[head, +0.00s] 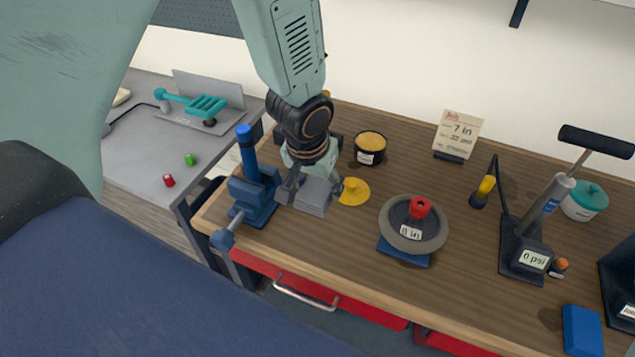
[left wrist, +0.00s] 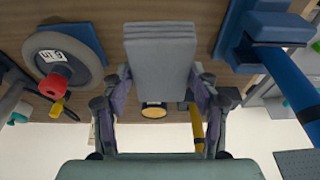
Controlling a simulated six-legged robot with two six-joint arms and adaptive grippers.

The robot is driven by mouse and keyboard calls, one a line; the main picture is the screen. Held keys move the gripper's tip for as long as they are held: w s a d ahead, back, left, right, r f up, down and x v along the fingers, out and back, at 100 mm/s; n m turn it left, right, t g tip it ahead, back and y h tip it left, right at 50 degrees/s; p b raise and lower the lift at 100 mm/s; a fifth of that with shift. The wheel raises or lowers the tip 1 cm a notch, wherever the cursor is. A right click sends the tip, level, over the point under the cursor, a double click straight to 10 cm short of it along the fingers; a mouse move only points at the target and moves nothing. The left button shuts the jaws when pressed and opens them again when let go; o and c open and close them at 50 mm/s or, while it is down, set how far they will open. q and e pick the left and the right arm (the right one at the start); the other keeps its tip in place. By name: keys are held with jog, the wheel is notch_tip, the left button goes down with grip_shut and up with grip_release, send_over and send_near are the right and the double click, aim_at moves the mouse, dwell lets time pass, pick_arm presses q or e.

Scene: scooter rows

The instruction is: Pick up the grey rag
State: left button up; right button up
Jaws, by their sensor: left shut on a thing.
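My left gripper (head: 308,181) is shut on the grey rag (head: 313,200), a folded, flat block. In the left wrist view the rag (left wrist: 160,60) sits between the two fingers of the gripper (left wrist: 160,88), with layered folds at its near end. The rag is over the left part of the wooden bench, between the blue vise and a yellow disc. I cannot tell how far it is above the bench top. My right gripper is not in view.
The blue vise (head: 253,190) stands close left of the gripper. The yellow disc (head: 354,191) lies close right. A yellow-topped tin (head: 369,148) is behind. A wheel (head: 413,232) on a blue base and a pump (head: 525,245) stand farther right. The bench front (head: 330,258) is clear.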

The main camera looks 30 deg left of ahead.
aim_at(321, 183)
pick_arm(q)
notch_tip(321, 183, up, 3)
jog(key=shift+r+p, duration=0.1)
jog(key=shift+p, duration=1)
jog(key=shift+r+p, duration=0.7)
jog(key=shift+r, duration=0.65)
notch_tip(321, 183, up, 8)
jog(key=shift+b, duration=0.4)
jog(key=shift+r, duration=0.1)
jog(key=o, duration=0.5)
jog(key=shift+w, duration=0.1)
jog(key=c, duration=0.5)
